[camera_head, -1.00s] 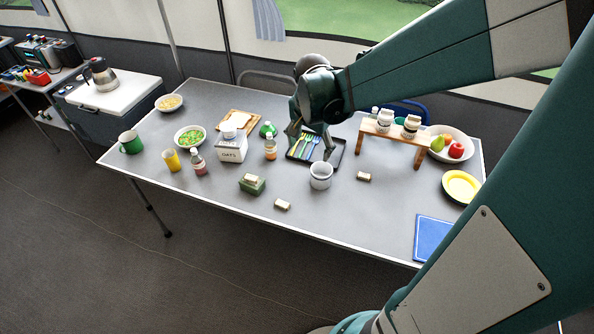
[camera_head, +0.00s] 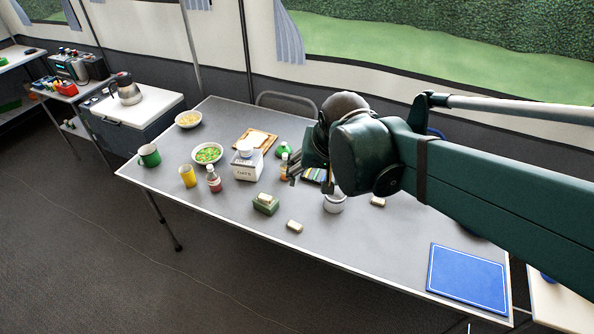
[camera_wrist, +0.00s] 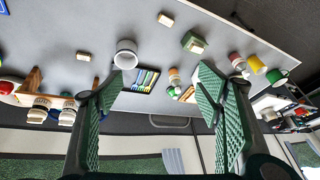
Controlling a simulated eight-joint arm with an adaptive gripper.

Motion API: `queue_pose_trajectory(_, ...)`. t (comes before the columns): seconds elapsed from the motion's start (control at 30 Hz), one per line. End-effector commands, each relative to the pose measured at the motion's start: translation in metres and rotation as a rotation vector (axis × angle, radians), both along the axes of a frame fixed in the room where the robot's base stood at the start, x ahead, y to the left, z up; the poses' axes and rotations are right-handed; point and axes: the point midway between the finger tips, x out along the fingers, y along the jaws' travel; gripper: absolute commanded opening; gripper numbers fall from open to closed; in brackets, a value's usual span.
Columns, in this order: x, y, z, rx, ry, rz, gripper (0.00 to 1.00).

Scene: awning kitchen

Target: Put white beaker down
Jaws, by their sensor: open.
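The white beaker (camera_head: 334,204) stands upright on the grey table, partly hidden by my gripper and arm in the head view. It also shows in the wrist view (camera_wrist: 125,55), near the tip of the left-hand finger and not between the fingers. My gripper (camera_head: 311,180) is over the table behind the beaker, near the dark cutlery tray. In the wrist view my gripper (camera_wrist: 158,84) is open wide, with nothing held between its green fingers. I cannot tell whether the left-hand finger touches the beaker.
The cutlery tray (camera_wrist: 128,86) lies beside the beaker. Small pale blocks (camera_head: 295,226) and a green box (camera_head: 265,205) are nearby. A blue board (camera_head: 468,277) lies front right. The front middle is fairly clear.

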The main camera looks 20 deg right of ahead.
Motion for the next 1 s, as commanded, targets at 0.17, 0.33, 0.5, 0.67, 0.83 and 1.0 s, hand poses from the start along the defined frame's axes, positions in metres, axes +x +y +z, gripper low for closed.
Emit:
queue_pose_trajectory(0.17,-0.02,0.013,0.008,-0.035,-0.038,0.1,0.65)
queue_pose_trajectory(0.33,-0.038,0.024,0.014,-0.07,-0.075,0.196,0.65)
queue_pose_trajectory(0.5,-0.054,0.034,0.017,-0.109,-0.114,0.288,0.65)
queue_pose_trajectory(0.67,-0.066,0.04,0.019,-0.14,-0.142,0.354,0.65)
queue_pose_trajectory(0.83,-0.073,0.044,0.021,-0.159,-0.158,0.391,0.65)
queue_pose_trajectory(1.0,-0.074,0.045,0.021,-0.164,-0.163,0.401,0.65)
